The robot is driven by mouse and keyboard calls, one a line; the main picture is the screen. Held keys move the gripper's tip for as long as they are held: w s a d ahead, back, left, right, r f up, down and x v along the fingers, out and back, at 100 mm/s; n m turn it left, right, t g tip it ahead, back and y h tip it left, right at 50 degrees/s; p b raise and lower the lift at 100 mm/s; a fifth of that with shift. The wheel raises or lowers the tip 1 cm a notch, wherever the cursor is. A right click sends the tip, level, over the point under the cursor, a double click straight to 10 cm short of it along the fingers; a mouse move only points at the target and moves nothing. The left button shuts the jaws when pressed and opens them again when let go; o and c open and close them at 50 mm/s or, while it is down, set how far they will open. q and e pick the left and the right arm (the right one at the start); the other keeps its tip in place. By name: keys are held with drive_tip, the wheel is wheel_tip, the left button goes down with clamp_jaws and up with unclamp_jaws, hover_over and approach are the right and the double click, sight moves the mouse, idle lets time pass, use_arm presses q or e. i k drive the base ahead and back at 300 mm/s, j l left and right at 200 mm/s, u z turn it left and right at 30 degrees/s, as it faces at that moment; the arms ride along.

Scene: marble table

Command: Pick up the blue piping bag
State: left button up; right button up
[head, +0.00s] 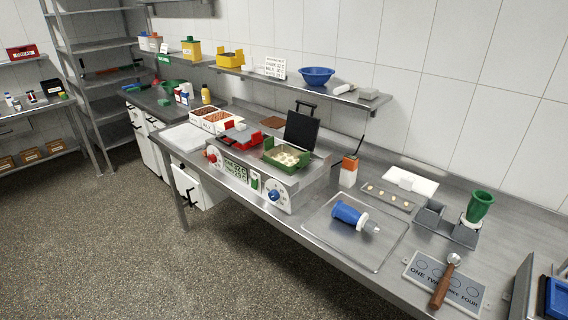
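The blue piping bag (346,213) lies on its side on a shallow metal tray (385,247) on the counter. Its white collar and pale nozzle point to the right. Nothing touches it from above. Neither of my grippers shows in the head view.
Left of the tray stands a machine (272,190) with dials and a green pan (288,156). Behind the tray are an orange-topped white block (348,172) and a small tray of pale pieces (390,198). To the right are a green cone (479,206) and a wooden-handled tool (441,288).

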sight(344, 212)
drive_tip(key=i+j+z, duration=0.25)
drive_tip(key=i+j, duration=0.85)
drive_tip(key=j, duration=0.05)
